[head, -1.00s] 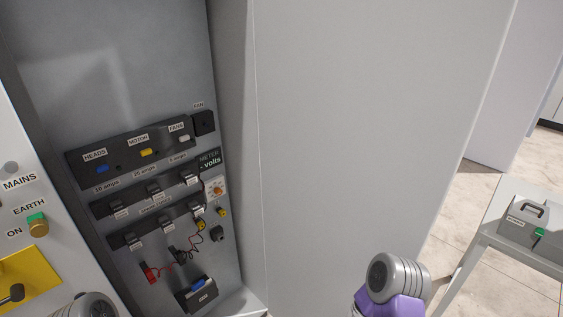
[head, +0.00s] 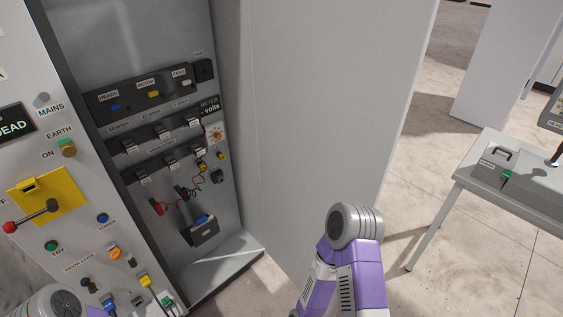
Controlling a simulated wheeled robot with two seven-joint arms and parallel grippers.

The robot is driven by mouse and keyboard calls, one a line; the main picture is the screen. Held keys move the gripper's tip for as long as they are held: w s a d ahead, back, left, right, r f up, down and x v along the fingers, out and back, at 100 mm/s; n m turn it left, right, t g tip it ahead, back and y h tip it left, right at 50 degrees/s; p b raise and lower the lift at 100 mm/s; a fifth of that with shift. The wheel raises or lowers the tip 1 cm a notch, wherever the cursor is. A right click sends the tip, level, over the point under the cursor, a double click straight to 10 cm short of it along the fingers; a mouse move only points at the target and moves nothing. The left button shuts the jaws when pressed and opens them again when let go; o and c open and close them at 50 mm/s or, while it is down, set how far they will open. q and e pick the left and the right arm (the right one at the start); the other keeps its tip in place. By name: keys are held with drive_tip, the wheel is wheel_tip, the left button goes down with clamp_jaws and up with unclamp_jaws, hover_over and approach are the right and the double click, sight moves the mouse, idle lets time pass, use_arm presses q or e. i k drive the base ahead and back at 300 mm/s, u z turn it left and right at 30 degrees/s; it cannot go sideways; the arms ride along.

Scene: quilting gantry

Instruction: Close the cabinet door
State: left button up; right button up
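The cabinet door (head: 325,110) is a tall light grey panel standing open, hinged at the right side of the cabinet opening. The open cabinet (head: 228,262) shows labelled fuse rows, a meter and red and black leads inside. My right arm, grey and purple, rises at the bottom centre in front of the door's lower part; its gripper is not in view. A grey and purple part of my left arm shows at the bottom left corner; its gripper is not in view either. I cannot tell whether the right arm touches the door.
Left of the opening is a control panel with a yellow switch plate (head: 62,192), a red-knobbed lever (head: 10,227) and several buttons. A grey table (head: 470,180) with a grey case (head: 497,165) stands at the right. Pale tiled floor lies between door and table.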

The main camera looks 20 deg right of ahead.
sight(335, 82)
drive_tip(key=u, duration=3.2)
drive_tip(key=k, duration=2.9)
drive_tip(key=z, duration=2)
drive_tip(key=i, duration=0.5)
drive_tip(key=u, duration=0.95)
drive_tip(key=k, duration=0.6)
drive_tip(key=z, duration=0.45)
